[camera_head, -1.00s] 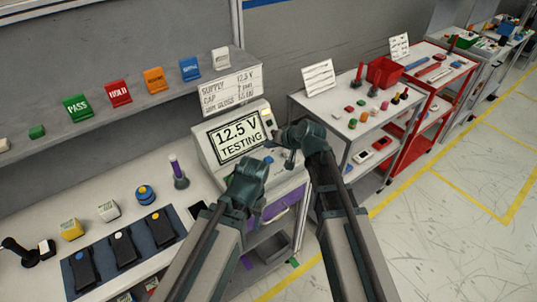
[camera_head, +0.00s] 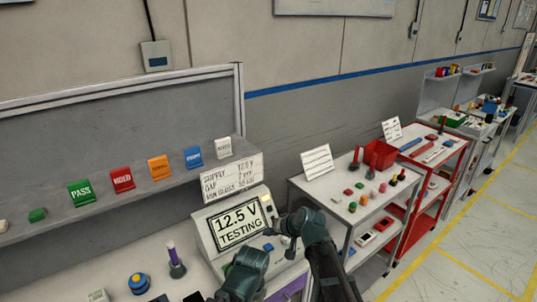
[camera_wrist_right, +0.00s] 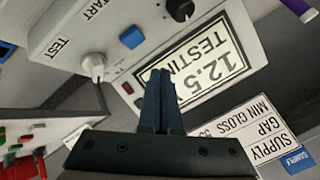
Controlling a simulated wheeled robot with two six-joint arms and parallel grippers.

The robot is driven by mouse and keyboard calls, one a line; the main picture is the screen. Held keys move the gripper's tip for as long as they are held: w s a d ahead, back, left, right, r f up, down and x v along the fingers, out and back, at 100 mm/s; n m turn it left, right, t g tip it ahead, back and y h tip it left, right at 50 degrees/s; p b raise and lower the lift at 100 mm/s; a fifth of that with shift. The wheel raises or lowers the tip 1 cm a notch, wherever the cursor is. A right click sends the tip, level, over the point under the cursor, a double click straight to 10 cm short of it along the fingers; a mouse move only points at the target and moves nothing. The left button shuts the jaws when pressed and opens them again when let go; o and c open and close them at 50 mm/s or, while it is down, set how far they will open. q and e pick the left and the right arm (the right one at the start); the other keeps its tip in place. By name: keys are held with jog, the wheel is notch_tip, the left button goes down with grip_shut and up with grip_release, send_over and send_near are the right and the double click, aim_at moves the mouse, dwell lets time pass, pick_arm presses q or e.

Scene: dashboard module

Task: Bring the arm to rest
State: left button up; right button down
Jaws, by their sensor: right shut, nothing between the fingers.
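My right gripper (camera_head: 274,232) hangs just in front of the tester's right side in the head view. In the right wrist view its fingers (camera_wrist_right: 160,75) are together with nothing between them, in front of the tester. The tester (camera_head: 205,232) is a pale box whose screen reads "12.5 V TESTING". It also fills much of the right wrist view (camera_wrist_right: 115,35), upside down, with a blue button and a dark knob. My left arm's end (camera_head: 246,270) is low in the head view, left of the right arm. Its fingers cannot be made out.
A grey shelf (camera_head: 135,203) with coloured tags runs behind the bench. A printed supply card (camera_head: 232,181) stands above the tester. A trolley (camera_head: 325,192) with small parts and a red trolley (camera_head: 437,165) stand to the right. The floor (camera_head: 450,265) at right is open.

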jog(key=s+d+f+n+g+h, duration=0.1)
jog(key=s+d+f+g+h, duration=0.1)
jog(key=s, duration=0.6)
jog(key=s+d+f+n+g+h, duration=0.1)
jog(key=s+f+g+h, duration=0.1)
jog(key=s, duration=0.6)
jog(key=s+d+f+n+g+h, duration=0.2)
jog(key=s+g+h, duration=0.1)
jog(key=s, duration=0.6)
jog(key=shift+d, duration=0.35)
